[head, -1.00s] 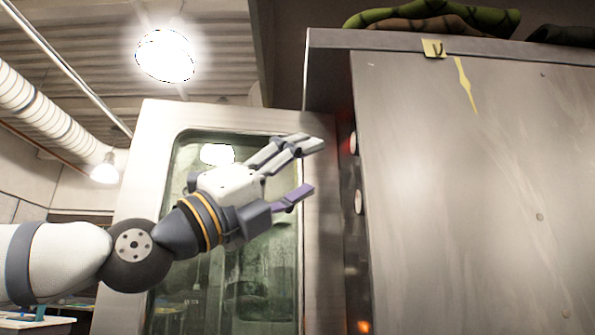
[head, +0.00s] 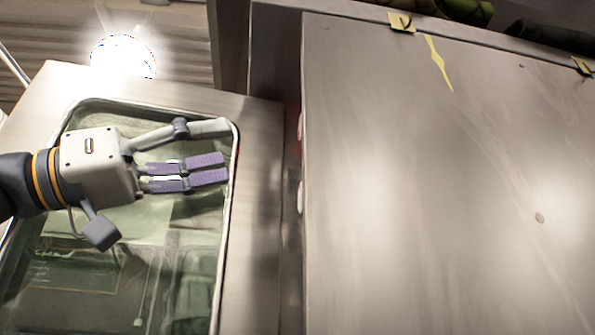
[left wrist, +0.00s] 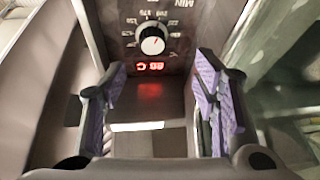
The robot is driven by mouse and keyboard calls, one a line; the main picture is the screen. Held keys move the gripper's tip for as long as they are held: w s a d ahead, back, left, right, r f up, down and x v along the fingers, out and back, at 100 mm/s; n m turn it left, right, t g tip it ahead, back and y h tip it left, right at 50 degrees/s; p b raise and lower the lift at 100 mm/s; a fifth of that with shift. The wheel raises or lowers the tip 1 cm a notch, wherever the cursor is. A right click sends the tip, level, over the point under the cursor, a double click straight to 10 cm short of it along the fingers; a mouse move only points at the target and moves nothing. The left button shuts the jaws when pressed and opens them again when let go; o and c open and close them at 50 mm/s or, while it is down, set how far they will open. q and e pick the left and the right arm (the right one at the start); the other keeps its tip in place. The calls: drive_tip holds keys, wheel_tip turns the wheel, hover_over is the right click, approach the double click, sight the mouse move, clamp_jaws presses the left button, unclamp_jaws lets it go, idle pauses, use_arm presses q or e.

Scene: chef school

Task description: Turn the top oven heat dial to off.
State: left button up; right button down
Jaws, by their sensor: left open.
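The oven shows side-on in the head view, with a large metal side wall (head: 430,180). Two pale dial edges, an upper one (head: 300,126) and a lower one (head: 300,196), stick out from its narrow front. My left gripper (head: 226,155) is open and empty, left of the dials and apart from them, over the door glass. In the left wrist view a white-faced dial (left wrist: 152,40) with numbers around it lies beyond the open fingers (left wrist: 160,82). Its markings appear upside down. I cannot tell which of the two dials it is.
The open oven door, with a metal frame (head: 262,200) and a glass pane (head: 90,265), stands behind and below my left gripper. A red lit display (left wrist: 150,66) sits beside the dial. Yellow tape (head: 437,60) marks the side wall.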

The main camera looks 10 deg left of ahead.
use_arm(q)
drive_tip(key=w+d+r+n+p, duration=0.1)
drive_tip(key=w+d+r, duration=0.2)
drive_tip(key=d, duration=0.6)
drive_tip(key=shift+w+d+r+g+p, duration=0.2)
drive_tip(key=shift+d+r+g+p, duration=0.15)
drive_tip(key=shift+r, duration=0.55)
drive_tip(key=shift+n, duration=0.3)
drive_tip(key=c, duration=1.2)
use_arm(e)
drive_tip(key=w+r+t, duration=0.1)
drive_tip(key=w+r, duration=0.1)
drive_tip(key=shift+w, duration=0.3)
